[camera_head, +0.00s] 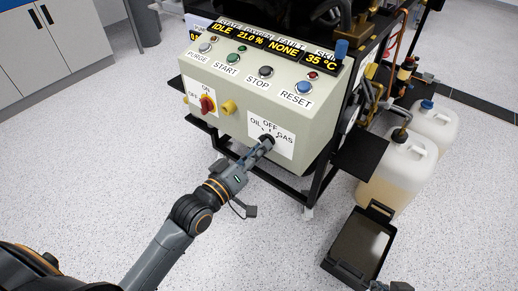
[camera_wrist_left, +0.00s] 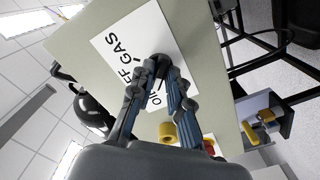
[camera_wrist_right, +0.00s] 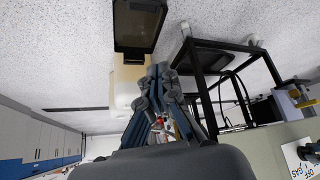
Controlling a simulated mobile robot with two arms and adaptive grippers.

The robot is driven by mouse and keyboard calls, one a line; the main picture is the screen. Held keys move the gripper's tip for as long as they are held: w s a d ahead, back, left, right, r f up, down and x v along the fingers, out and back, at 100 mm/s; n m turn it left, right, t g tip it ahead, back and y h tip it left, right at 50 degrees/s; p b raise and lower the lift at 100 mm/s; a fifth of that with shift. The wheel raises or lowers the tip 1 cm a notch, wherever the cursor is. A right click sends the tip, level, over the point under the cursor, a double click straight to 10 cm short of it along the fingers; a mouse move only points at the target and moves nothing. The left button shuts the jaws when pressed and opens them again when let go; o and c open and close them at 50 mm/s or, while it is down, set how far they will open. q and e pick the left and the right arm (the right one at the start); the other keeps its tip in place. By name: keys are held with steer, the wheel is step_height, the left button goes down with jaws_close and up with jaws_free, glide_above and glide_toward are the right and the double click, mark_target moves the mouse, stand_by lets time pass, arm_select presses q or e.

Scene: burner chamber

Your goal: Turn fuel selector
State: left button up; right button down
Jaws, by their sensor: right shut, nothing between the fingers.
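The fuel selector is a small black knob (camera_head: 267,139) on a white plate marked OIL, OFF and GAS, on the front of the beige control box. My left gripper (camera_head: 262,147) reaches it from the lower left. In the left wrist view, the fingertips (camera_wrist_left: 161,73) close in on both sides of the black knob (camera_wrist_left: 160,63). They hide much of it, so its pointing direction is unclear. My right gripper (camera_head: 391,286) shows only at the bottom edge of the head view. In the right wrist view its fingers (camera_wrist_right: 160,72) are together and empty.
The control box (camera_head: 232,120) also carries a red rotary switch (camera_head: 208,104), a yellow knob (camera_head: 229,107) and a row of push buttons. White canisters (camera_head: 400,165) and a black tray (camera_head: 359,247) stand on the floor to the right. The floor at front left is clear.

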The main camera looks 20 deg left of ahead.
arm_select(q)
jaws_close()
arm_select(e)
steer(key=shift+s, duration=0.1)
steer(key=s+d+r+g+p, duration=0.1)
steer(key=s+d+g+p, duration=0.15)
steer(key=s, duration=0.25)
arm_select(q)
steer(key=shift+m+p, duration=3.2)
steer(key=shift+m, duration=1.3)
arm_select(e)
step_height(320, 180, down, 20)
steer(key=s+a+g, duration=0.1)
steer(key=shift+s+h, duration=0.15)
steer(key=shift+h, duration=0.15)
steer(key=shift+f+g, duration=0.1)
steer(key=shift+g, duration=0.15)
